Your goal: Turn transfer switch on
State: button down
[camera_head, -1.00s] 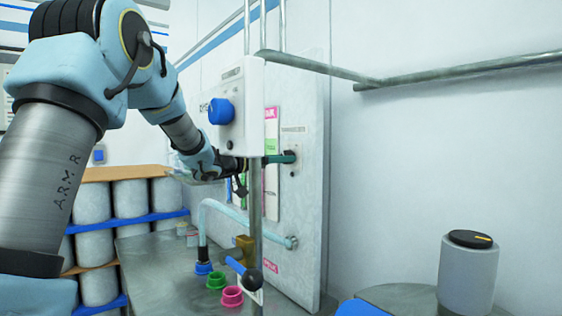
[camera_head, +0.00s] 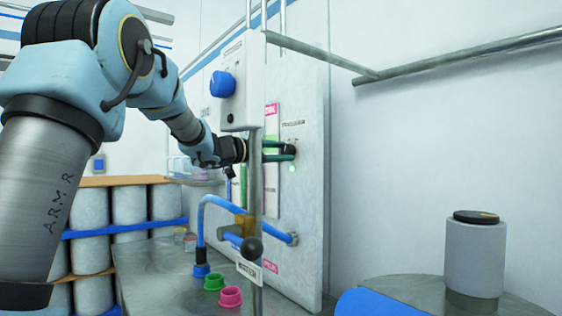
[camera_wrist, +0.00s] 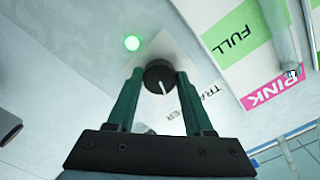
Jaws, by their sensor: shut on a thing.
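The transfer switch is a round black knob (camera_wrist: 159,77) with a white pointer line, on a pale panel (camera_head: 308,220). A label partly reading "TRA…ER" sits beside it in the wrist view. My gripper (camera_wrist: 160,88) has green fingers, one on each side of the knob, and is shut on it. In the head view my gripper (camera_head: 283,151) reaches the panel behind the metal post, and the knob is mostly hidden by the fingers. A small round lamp (camera_wrist: 132,43) next to the knob glows green; it also shows in the head view (camera_head: 292,169).
A white box with a blue knob (camera_head: 222,84) is on the post in front of my gripper. Below are a blue bent pipe (camera_head: 240,203), a black-ended lever (camera_head: 252,248) and green and pink caps (camera_head: 230,296). A grey canister (camera_head: 474,262) stands at right.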

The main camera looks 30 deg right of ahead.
jog(key=shift+m+b, duration=0.7)
jog(key=shift+m, duration=0.3)
jog(key=shift+c, duration=1.4)
grip_release()
jog(key=s+a+b, duration=0.2)
jog(key=a, duration=0.8)
jog(key=shift+a+b, duration=0.3)
jog(key=shift+b, duration=0.05)
